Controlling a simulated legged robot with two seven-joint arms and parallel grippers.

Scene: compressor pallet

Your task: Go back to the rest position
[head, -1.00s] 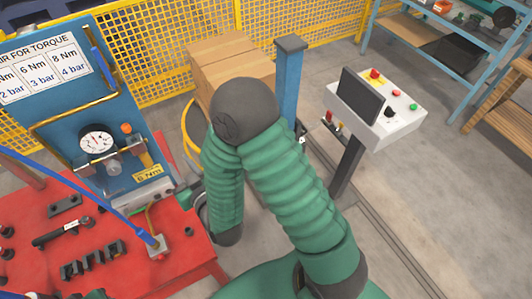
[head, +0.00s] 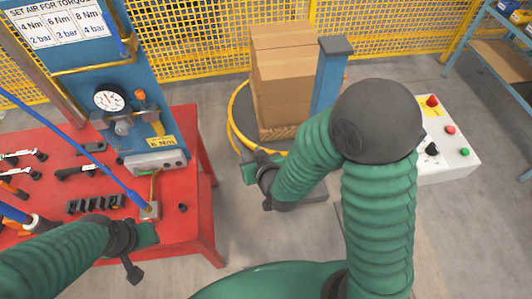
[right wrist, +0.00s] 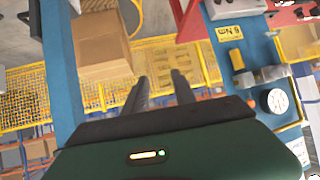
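My right arm rises at the centre right of the head view, its green ribbed sleeve bent at a dark elbow. My right gripper (head: 258,178) is in front of the cardboard boxes (head: 285,85), to the right of the red table. In the right wrist view its two dark fingers (right wrist: 158,84) are apart with nothing between them. My left gripper (head: 138,255) shows at the lower left, over the front edge of the red table (head: 205,215). It is seen from above, and I cannot tell whether its fingers are apart.
A blue panel (head: 75,65) with a gauge (head: 109,100) stands behind the red table, which holds several tools. A blue post (head: 328,85) stands beside the boxes. A control box (head: 450,150) is partly hidden behind my right arm. Yellow mesh fencing (head: 210,45) closes the back.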

